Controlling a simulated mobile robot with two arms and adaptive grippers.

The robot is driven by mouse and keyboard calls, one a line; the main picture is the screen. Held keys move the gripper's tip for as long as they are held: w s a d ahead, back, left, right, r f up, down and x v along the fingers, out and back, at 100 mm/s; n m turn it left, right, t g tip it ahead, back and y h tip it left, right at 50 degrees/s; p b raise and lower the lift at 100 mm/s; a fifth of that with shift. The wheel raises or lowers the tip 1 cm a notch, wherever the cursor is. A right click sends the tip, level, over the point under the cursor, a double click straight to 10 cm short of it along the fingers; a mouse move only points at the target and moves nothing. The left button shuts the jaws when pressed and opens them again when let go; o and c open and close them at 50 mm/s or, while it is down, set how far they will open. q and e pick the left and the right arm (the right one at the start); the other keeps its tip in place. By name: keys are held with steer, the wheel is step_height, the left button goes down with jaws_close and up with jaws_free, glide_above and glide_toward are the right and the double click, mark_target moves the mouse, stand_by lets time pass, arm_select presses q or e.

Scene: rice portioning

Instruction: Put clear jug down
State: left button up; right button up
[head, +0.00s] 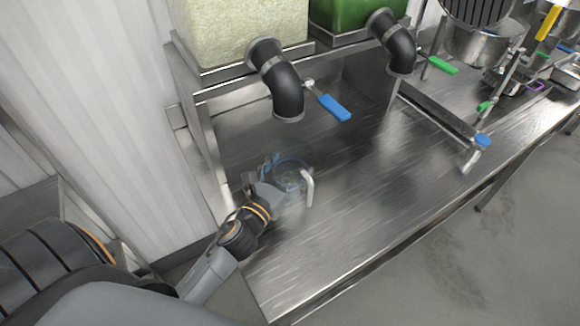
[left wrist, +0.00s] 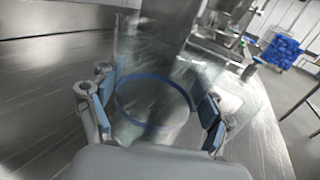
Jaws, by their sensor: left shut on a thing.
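The clear jug (head: 293,180) has a blue rim and a pale handle, and it is upright at the left end of the steel counter (head: 350,215). My left gripper (head: 272,178) reaches it from the lower left and is shut around its side. In the left wrist view the fingers (left wrist: 155,112) sit on both sides of the jug, whose blue rim (left wrist: 118,96) shows between them. The jug's base is at or very near the counter top; I cannot tell whether it touches. My right gripper is in neither view.
A black elbow spout (head: 278,85) with a blue lever (head: 334,107) hangs from a pale grain tank (head: 245,30) behind the jug. A second spout (head: 392,42) is under a green tank (head: 350,12).

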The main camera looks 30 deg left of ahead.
arm_select(q)
steer(key=shift+f, duration=0.25)
steer(key=o, duration=1.2)
steer(key=shift+r, duration=0.1)
steer(key=shift+c, duration=0.2)
steer(key=shift+r, duration=0.1)
steer(key=shift+s, duration=0.15)
steer(key=s+b, duration=0.4)
steer(key=s, duration=0.6)
steer(key=shift+s+a, duration=0.1)
steer(key=shift+s, duration=0.1)
steer(key=shift+s+r, duration=0.1)
steer(key=shift+s, duration=0.6)
